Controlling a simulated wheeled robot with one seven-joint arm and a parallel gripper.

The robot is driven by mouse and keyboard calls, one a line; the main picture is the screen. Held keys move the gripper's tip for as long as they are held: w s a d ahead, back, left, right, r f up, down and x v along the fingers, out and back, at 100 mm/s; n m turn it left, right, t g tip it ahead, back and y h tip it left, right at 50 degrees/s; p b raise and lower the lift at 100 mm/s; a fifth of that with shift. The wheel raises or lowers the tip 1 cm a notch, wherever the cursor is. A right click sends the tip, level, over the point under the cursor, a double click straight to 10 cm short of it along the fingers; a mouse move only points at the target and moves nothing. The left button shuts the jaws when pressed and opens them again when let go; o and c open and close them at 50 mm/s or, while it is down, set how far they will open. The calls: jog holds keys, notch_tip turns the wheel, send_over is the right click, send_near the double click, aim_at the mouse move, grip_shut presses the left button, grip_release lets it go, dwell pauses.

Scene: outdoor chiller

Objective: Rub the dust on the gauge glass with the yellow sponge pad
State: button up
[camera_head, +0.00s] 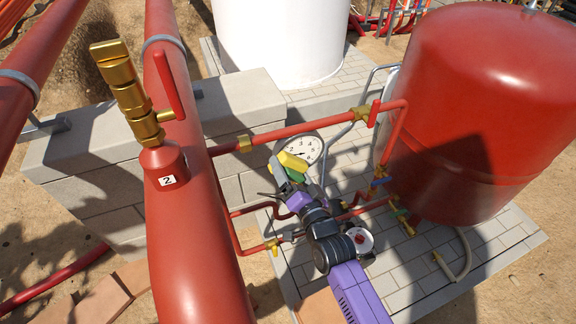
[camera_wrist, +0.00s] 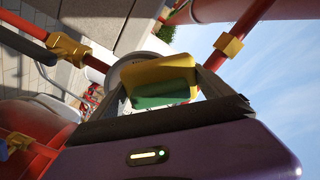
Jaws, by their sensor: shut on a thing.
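The gauge (camera_head: 303,148) has a round white dial with black numbers. The yellow sponge pad (camera_head: 293,161) has a green layer on my side and overlaps the lower left of the dial in the head view. My gripper (camera_head: 287,180) is shut on the pad and holds it at the dial. In the wrist view the pad (camera_wrist: 158,78) sits between my fingers and covers most of the gauge (camera_wrist: 128,68), leaving mainly its rim showing. I cannot tell whether the pad touches the glass. No dust can be made out at this size.
A red pipe (camera_head: 282,133) with brass fittings runs by the gauge. A large red tank (camera_head: 480,110) stands right, and a thick red pipe (camera_head: 190,230) with a brass valve (camera_head: 125,90) stands left. Thin red pipes and small valves (camera_head: 378,182) lie below the gauge. A block wall (camera_head: 95,170) is behind.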

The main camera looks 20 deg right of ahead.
aim_at(295, 180)
jog(key=shift+s, duration=2.05)
jog(key=shift+s, duration=0.15)
jog(key=shift+s+p, duration=0.4)
jog(key=shift+s, duration=0.95)
